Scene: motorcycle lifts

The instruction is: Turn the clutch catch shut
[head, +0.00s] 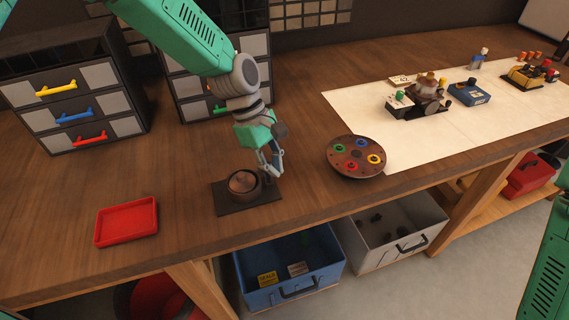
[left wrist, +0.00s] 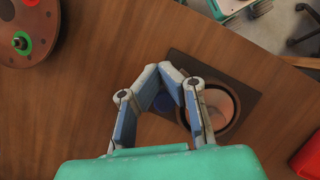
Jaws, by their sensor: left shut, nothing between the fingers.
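A round copper-brown clutch housing (head: 243,184) sits on a dark square plate (head: 228,206) near the bench's front edge. In the left wrist view the round housing (left wrist: 222,108) and plate (left wrist: 252,98) lie partly behind my right-hand finger. My left gripper (head: 274,174) is low at the right side of the housing. In the left wrist view its fingertips (left wrist: 163,69) meet, with nothing held, over the plate's left edge. I cannot tell whether they touch anything. The catch itself is not clearly seen; the fingers may hide it. My right gripper is out of view.
A red tray (head: 126,222) lies left of the plate. A round brown disc with coloured rings (head: 343,166) stands to the right. Drawer units (head: 75,100) stand behind. A pale mat (head: 440,133) carries small machines. Bins (head: 290,268) sit below the bench. Bare wood surrounds the plate.

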